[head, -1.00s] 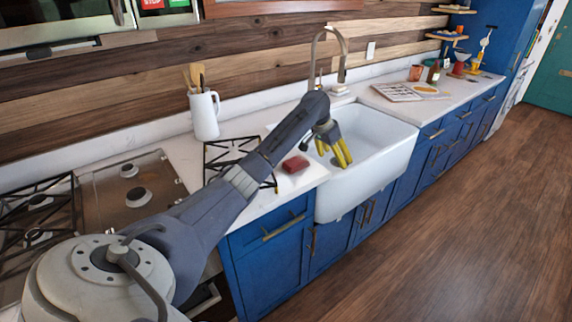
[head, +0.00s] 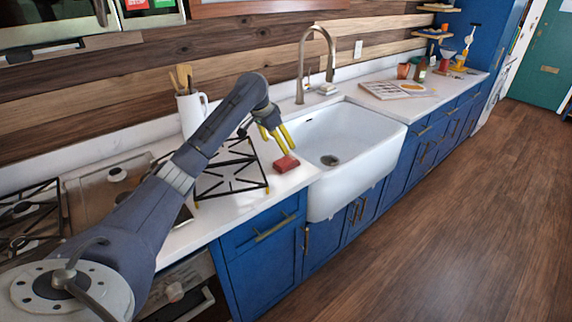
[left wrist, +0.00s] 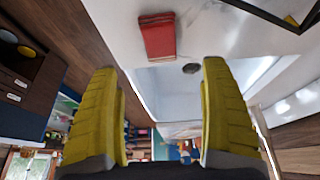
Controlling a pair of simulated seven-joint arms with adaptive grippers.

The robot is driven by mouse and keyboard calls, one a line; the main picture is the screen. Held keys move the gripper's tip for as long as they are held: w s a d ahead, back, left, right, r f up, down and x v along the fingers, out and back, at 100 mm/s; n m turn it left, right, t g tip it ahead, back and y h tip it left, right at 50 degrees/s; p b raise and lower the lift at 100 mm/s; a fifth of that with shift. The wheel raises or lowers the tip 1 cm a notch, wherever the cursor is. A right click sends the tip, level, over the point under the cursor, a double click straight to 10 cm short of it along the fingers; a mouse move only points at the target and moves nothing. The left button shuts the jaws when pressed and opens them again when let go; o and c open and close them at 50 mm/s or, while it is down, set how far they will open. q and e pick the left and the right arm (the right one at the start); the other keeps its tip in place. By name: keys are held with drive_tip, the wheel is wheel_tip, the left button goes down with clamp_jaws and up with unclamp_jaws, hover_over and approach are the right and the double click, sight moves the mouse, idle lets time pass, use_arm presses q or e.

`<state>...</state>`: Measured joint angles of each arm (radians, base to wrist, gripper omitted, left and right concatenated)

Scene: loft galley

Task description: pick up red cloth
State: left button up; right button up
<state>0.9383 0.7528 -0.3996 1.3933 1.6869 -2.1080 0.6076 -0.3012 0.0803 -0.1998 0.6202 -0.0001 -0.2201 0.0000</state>
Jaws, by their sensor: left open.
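The red cloth (head: 286,164) is a small folded block lying on the white counter, just left of the sink. In the left wrist view the red cloth (left wrist: 158,37) shows beyond the fingers, near the top and between them. My left gripper (head: 278,145) has yellow fingers and hangs just above and behind the cloth, apart from it or nearly so; the exact gap is hard to tell. In the left wrist view the left gripper (left wrist: 164,105) is open with nothing between its fingers. My right gripper is in neither view.
The white sink (head: 345,190) lies right of the cloth, with a tall faucet (head: 315,60) behind it. A black burner grate (head: 232,180) stands close on the left. A white utensil pitcher (head: 190,112) is behind the arm. A tray (head: 395,90) lies beyond the sink.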

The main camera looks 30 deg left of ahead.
sight(286, 160)
use_arm(q)
drive_tip(key=x, duration=0.5)
drive_tip(key=shift+f, duration=0.1)
drive_tip(key=shift+x, duration=2.75)
drive_tip(key=shift+f, duration=0.3)
drive_tip(key=shift+c, duration=0.3)
drive_tip(key=shift+s, duration=0.1)
drive_tip(key=c, duration=1.2)
drive_tip(key=shift+r, duration=0.1)
wheel_tip(286, 160, up, 20)
drive_tip(key=shift+r, duration=0.2)
